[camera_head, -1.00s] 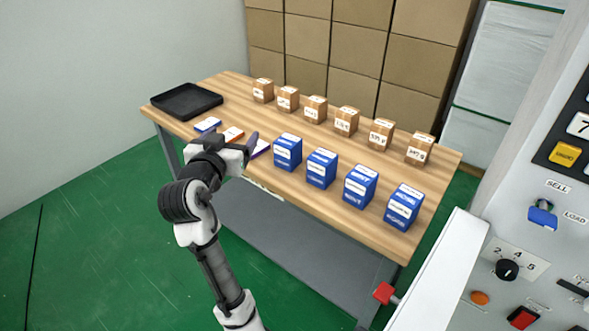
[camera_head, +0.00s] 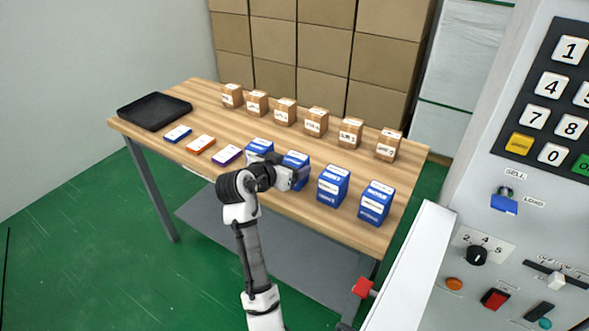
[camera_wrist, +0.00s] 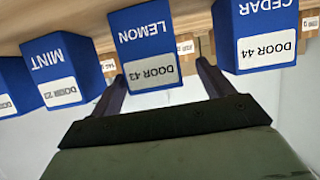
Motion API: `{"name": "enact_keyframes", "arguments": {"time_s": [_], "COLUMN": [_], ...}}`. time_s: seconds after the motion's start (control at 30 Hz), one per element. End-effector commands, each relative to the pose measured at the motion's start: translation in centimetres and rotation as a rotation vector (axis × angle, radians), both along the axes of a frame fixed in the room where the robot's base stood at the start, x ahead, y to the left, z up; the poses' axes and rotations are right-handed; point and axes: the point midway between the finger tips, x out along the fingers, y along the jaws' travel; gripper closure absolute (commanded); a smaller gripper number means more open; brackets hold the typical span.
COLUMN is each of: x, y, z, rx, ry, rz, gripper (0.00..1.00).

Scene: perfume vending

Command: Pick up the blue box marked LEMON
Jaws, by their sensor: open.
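The blue LEMON box (camera_wrist: 145,47) is in the middle of the wrist view, upside down there, with a white label reading DOOR 43. In the head view the LEMON box (camera_head: 296,158) is second from the left in the blue row, partly hidden by my gripper. My gripper (camera_wrist: 162,72) is open and empty. Its two dark fingers show on either side of the LEMON box in the wrist view; I cannot tell how far they reach along it. In the head view my gripper (camera_head: 301,178) is at the table's front edge, in front of this box.
The CEDAR box (camera_wrist: 256,30) and the MINT box (camera_wrist: 60,65) flank the LEMON box. Small brown boxes (camera_head: 317,121) stand in a row behind. Flat packets (camera_head: 200,144) and a black tray (camera_head: 154,111) lie on the left of the wooden table (camera_head: 205,98). A keypad machine (camera_head: 520,215) stands at right.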

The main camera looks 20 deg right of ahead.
Motion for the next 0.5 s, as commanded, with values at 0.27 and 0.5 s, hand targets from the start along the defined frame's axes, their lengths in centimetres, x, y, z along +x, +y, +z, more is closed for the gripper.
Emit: {"name": "enact_keyframes", "arguments": {"time_s": [0.27,0.5], "x": [1.9,2.3], "y": [-3.3,-3.7], "z": [-0.9,-1.3], "rx": [0.0,0.0], "ry": [0.002,0.0], "rz": [-0.001,0.001], "gripper": [0.2,0.2]}}
